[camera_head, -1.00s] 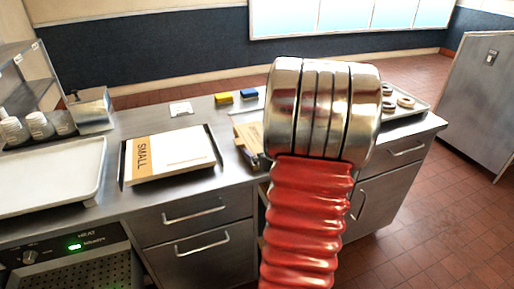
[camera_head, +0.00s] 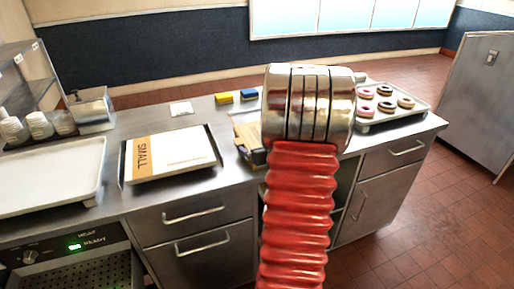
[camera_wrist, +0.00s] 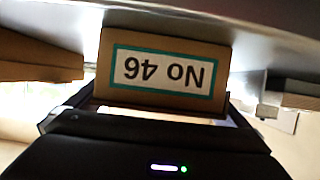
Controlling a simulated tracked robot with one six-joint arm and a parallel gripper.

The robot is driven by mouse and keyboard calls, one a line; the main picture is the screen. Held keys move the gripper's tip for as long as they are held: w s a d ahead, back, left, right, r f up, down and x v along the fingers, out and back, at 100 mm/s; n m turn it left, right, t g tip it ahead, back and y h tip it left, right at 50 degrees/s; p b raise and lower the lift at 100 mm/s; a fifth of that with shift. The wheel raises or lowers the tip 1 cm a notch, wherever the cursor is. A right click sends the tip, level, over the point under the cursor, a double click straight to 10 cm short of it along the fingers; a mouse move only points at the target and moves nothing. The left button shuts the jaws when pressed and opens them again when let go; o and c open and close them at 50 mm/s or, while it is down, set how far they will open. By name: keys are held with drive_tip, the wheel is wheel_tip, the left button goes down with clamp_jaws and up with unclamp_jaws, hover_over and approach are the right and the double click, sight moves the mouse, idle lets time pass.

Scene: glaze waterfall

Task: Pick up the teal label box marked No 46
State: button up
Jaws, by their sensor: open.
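The brown box marked No 46 (camera_wrist: 165,95) shows in the middle of the wrist view. Its white label has a teal border and reads upside down there. My gripper (camera_wrist: 160,115) is dark, lies across the lower part of that view and is open. The box face is straight ahead of it and overlaps the gap between the jaws; I cannot tell whether they touch it. In the head view my red ribbed arm and its metal joint stand in front of the counter, and I cannot make out the gripper or the label there.
Another brown box (camera_wrist: 38,60) is at the left of the wrist view. On the counter are a SMALL-marked box (camera_head: 172,155), yellow (camera_head: 224,98) and blue (camera_head: 249,95) blocks, and a donut tray (camera_head: 375,122). A white tray (camera_head: 50,175) lies at left.

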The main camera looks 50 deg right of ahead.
drive_tip(key=shift+w+d+f, duration=0.1)
drive_tip(key=shift+w+d, duration=0.05)
drive_tip(key=shift+w, duration=0.05)
drive_tip(key=shift+c, duration=0.3)
drive_tip(key=c, duration=0.7)
wheel_tip(320, 180, up, 10)
drive_tip(key=shift+r, duration=0.1)
idle(0.6)
idle(0.4)
